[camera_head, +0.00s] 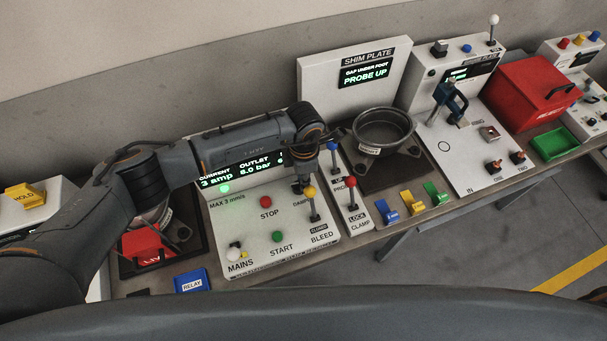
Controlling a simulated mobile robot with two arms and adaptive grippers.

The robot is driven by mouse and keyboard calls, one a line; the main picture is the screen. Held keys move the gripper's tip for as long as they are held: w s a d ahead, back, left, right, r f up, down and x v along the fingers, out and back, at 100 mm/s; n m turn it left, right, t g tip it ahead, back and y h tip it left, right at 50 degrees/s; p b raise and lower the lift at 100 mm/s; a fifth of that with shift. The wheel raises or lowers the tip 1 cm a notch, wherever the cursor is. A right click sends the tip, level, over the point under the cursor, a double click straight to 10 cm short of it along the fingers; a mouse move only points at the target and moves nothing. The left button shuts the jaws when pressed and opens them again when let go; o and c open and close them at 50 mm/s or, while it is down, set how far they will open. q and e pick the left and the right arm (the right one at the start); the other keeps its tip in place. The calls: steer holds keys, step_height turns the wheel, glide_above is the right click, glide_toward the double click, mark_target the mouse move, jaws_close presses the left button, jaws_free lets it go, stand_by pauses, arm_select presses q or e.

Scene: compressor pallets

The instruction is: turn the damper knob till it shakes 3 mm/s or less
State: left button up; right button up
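The control panel (240,215) is white and sloped, with the printed line "MAX 3 mm/s". Its display (235,170) reads "CURRENT 3 amp" and "OUTLET 6.0 bar"; my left arm covers its right part, so no shake figure can be read. My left gripper (303,187) points down at the panel's right side, right above the partly covered "DAMPER" label (301,202). The damper knob is hidden by or beneath the gripper. I cannot tell whether the fingers are open, shut or touching the knob. My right gripper is out of view.
A yellow-topped bleed lever (311,193) stands close beside my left gripper. Blue-topped (333,147) and red-topped (351,183) levers stand just right. The panel also has red STOP (266,202) and green START (278,236) buttons. A round metal pan (383,130) sits further right.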

arm_select(q)
steer(key=shift+w+f, duration=0.1)
steer(key=shift+f, duration=0.05)
jaws_close()
steer(key=shift+f+m+b, duration=0.1)
steer(key=shift+m+b, duration=0.2)
steer(key=shift+b, duration=0.35)
steer(key=m+b, duration=0.3)
steer(key=b, duration=0.3)
steer(key=shift+f+m, duration=0.1)
steer(key=shift+m, duration=0.3)
steer(key=shift+s+r+m+b, duration=0.3)
steer(key=shift+m+b, duration=0.6)
steer(key=shift+b, duration=0.5)
jaws_free()
